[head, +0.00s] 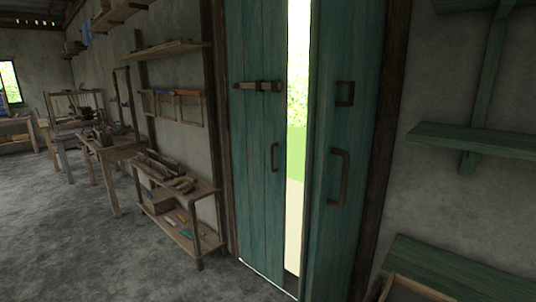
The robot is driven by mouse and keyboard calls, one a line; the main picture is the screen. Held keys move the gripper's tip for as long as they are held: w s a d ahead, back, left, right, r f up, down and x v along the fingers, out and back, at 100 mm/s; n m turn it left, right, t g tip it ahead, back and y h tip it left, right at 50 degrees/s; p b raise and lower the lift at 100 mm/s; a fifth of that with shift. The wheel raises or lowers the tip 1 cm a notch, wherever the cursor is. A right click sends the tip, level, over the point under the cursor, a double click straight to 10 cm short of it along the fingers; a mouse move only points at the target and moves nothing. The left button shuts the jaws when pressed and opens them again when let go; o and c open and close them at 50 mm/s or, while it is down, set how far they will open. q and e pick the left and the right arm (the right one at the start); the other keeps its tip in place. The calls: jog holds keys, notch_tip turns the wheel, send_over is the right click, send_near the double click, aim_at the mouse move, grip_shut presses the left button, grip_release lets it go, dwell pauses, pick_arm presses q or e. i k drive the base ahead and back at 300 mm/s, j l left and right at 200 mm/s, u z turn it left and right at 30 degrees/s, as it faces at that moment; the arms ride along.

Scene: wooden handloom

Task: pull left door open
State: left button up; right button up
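The left door (256,190) is a tall teal plank door in the middle of the head view. It has a dark upright pull handle (275,157) near its right edge and a wooden sliding bolt (258,86) higher up. The right door (334,235) is teal too, with a larger pull handle (338,178) and a square bolt keeper (345,93). A bright upright gap separates the two doors, and daylight and green ground show through it. The bolt does not reach across the gap. Neither of my grippers is in view.
A low wooden shelf (178,186) with tools stands left of the left door, with a wall rack (172,106) above. Workbenches (110,150) stand farther left. Teal shelves (475,140) are on the right wall. The grey floor (75,245) is clear at front left.

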aim_at(257, 31)
jog(key=i+j+z, duration=0.1)
jog(key=j, duration=0.35)
jog(key=i+j+z, duration=0.1)
jog(key=j, duration=0.35)
jog(key=i+j+z, duration=0.15)
jog(key=j, duration=0.35)
jog(key=i+j+z, duration=0.1)
jog(key=j, duration=0.35)
jog(key=i+j+z, duration=0.5)
jog(key=i+j, duration=0.5)
jog(key=i, duration=0.1)
